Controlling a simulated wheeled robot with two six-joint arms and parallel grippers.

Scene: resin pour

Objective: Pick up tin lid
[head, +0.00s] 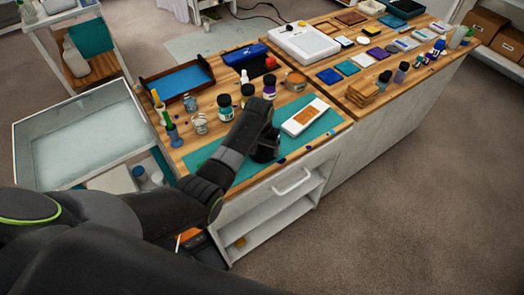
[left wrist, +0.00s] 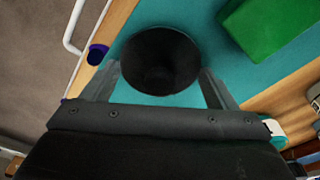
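My left gripper (head: 264,148) is over the front part of the teal mat (head: 207,154). In the left wrist view, its two fingers (left wrist: 160,80) stand on either side of a round black cup (left wrist: 159,50), with both fingertips against its sides. The cup looks empty inside. In the head view the gripper and forearm mostly hide this spot. A round brownish-orange tin (head: 294,80) stands at the back of the bench; I cannot make out a separate tin lid. My right gripper is not in view.
A white box with an orange-brown patch (head: 305,117) lies right of the gripper. Several dark bottles (head: 226,107) stand behind it. A blue tray (head: 178,82) is at the back left. A green block (left wrist: 268,28) shows in the left wrist view.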

